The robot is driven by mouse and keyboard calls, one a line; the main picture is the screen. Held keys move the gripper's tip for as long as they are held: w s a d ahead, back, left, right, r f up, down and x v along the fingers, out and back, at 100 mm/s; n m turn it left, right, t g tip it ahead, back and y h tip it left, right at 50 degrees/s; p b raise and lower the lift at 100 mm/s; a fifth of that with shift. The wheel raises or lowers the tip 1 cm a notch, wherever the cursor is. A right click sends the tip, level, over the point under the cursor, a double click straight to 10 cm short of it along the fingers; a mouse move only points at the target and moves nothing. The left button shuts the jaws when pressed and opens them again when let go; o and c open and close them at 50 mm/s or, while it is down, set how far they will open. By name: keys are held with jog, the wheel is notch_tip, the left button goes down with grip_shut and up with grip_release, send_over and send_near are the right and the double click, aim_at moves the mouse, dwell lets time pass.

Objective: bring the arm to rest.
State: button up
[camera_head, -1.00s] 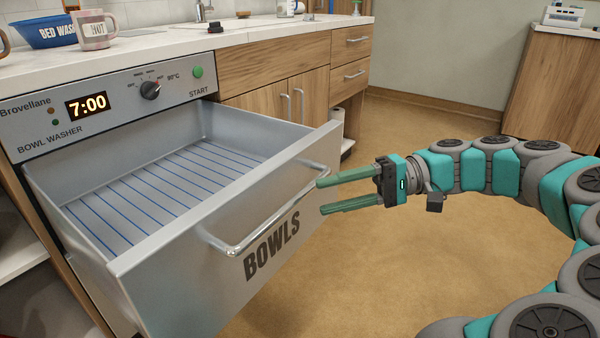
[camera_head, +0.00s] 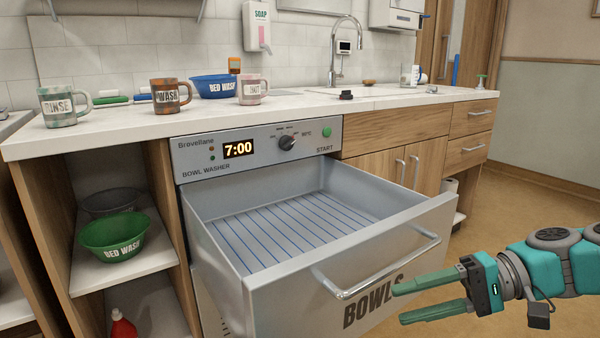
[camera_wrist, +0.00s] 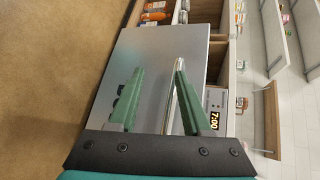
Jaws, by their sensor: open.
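My gripper (camera_head: 432,300) has two green fingers set apart and nothing between them. It is at the lower right of the head view, just in front of the open bowl washer drawer (camera_head: 385,287). In the wrist view its fingers (camera_wrist: 153,95) point at the drawer front, and the handle bar shows close beside one finger. I cannot tell whether that finger touches the handle (camera_head: 385,268). My teal and grey arm reaches in from the right edge. The drawer is pulled out and empty, with blue wire lines on its floor.
The bowl washer panel (camera_head: 255,150) reads 7:00. The counter (camera_head: 215,122) above carries mugs, a blue bowl (camera_head: 213,88) and a tap (camera_head: 345,45). A green bowl (camera_head: 113,238) stands on the left shelf. Brown floor (camera_head: 530,215) is open at the right.

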jog(key=s+a+f+n+g+h+p, duration=0.25)
jog(key=s+a+f+h, duration=0.35)
jog(key=s+a+h, duration=0.3)
jog(key=s+d+f+h+p, duration=0.3)
jog(key=s+d+f+h, duration=0.1)
jog(key=s+d, duration=0.3)
jog(key=shift+s+f+h, duration=0.35)
jog(key=shift+s+h, duration=0.25)
jog(key=shift+s, duration=0.1)
